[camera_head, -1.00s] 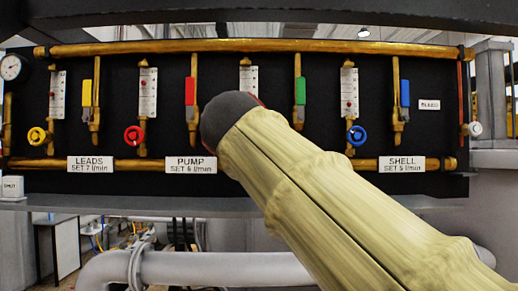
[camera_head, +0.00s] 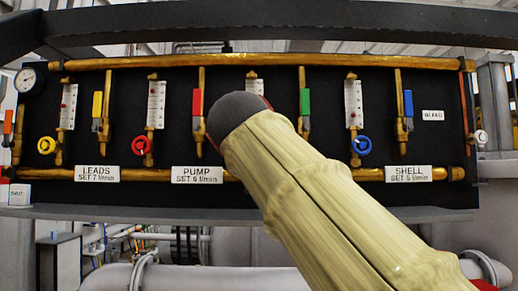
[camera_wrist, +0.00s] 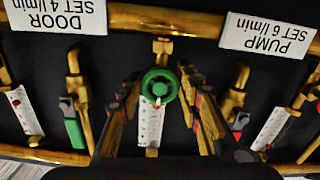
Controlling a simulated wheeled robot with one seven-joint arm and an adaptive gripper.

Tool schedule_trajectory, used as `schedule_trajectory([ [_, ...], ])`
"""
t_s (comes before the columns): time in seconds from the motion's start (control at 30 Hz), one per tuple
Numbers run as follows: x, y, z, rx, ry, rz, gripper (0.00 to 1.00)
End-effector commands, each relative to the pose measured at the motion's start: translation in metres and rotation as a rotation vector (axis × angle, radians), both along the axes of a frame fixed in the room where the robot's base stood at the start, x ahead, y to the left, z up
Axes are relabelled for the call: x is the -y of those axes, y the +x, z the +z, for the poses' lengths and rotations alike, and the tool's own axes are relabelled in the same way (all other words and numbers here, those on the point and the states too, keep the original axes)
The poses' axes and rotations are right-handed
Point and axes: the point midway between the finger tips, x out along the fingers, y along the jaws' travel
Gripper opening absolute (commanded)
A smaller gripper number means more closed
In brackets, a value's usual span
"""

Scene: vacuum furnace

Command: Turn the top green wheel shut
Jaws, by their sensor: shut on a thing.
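The exact contact points are hard to make out. In the head view my arm's dark rounded end hides the wheel and my gripper. The wrist view is upside down, with the DOOR label (camera_wrist: 57,14) at its top left.
The black panel (camera_head: 330,130) carries yellow (camera_head: 46,145), red (camera_head: 141,146) and blue (camera_head: 360,145) wheels. A green lever (camera_head: 305,101) and a red lever (camera_head: 197,102) flank my arm. A lower brass pipe (camera_head: 140,175) and grey ledge (camera_head: 110,212) run beneath.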

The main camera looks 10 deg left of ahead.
Motion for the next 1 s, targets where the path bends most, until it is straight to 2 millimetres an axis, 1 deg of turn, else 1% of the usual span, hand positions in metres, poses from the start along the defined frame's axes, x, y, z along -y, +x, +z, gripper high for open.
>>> schedule_trajectory([
  [0.03, -0.0016, 0.0017, -0.0042, -0.007, -0.001, -0.001, 0.10],
  [0.33, -0.0016, 0.0017, -0.0042, -0.008, -0.001, -0.001, 0.10],
  [0.37, -0.0016, 0.0017, -0.0042, -0.008, -0.001, -0.001, 0.36],
  [0.4, -0.0014, 0.0016, -0.0041, -0.007, -0.001, -0.001, 0.38],
  [0.7, -0.0005, 0.0005, -0.0015, -0.003, 0.000, 0.000, 0.54],
  [1.0, 0.0000, -0.0010, -0.0004, -0.001, 0.001, 0.000, 0.54],
])
